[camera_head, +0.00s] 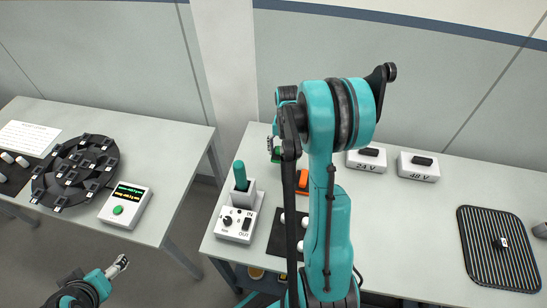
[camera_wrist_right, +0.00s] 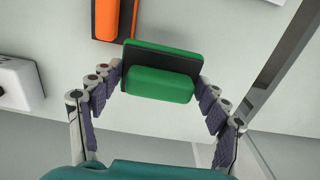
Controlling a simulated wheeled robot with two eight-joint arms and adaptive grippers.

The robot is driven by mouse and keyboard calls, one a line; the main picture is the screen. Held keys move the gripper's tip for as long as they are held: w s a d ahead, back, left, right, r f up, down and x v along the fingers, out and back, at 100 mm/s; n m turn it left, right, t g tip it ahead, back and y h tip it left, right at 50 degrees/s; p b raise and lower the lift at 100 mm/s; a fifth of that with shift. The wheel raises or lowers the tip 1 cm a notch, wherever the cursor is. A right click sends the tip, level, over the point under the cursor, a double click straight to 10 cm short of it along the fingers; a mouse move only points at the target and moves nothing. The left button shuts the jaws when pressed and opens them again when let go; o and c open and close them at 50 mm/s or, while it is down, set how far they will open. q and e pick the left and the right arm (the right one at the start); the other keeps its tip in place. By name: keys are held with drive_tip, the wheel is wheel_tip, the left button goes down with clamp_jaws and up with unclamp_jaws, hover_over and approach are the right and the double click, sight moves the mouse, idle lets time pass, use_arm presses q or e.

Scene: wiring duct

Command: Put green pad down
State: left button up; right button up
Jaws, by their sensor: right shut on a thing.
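The green pad (camera_wrist_right: 160,85) sits between the fingers of my right gripper (camera_wrist_right: 160,80) in the right wrist view. It has a green block on a dark plate, with more green behind the plate. The fingers are shut on it from both sides. In the head view the green pad (camera_head: 276,158) shows small at the table's far left part, partly hidden by my right arm. I cannot tell whether it touches the table (camera_head: 430,220). My left gripper (camera_head: 119,266) is at the lower left, away from the pad; its fingers are too small to judge.
An orange block (camera_head: 302,182) lies near the pad; it also shows in the wrist view (camera_wrist_right: 106,18). Boxes marked 24 V (camera_head: 366,160) and 48 V (camera_head: 418,166) stand to the right. A ribbed black mat (camera_head: 498,248) lies far right.

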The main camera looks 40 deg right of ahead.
drive_tip(key=w+f, duration=0.1)
drive_tip(key=w+a+f, duration=0.1)
drive_tip(key=w, duration=0.1)
drive_tip(key=w+f, duration=0.1)
drive_tip(key=w, duration=0.1)
drive_tip(key=shift+a+f+b, duration=0.1)
drive_tip(key=shift+a+b, duration=0.1)
drive_tip(key=shift+b, duration=0.15)
drive_tip(key=shift+f+b, duration=0.5)
drive_tip(key=shift+f, duration=1.5)
drive_tip(key=shift+f, duration=0.1)
drive_tip(key=o, duration=1.3)
drive_tip(key=shift+c, duration=0.2)
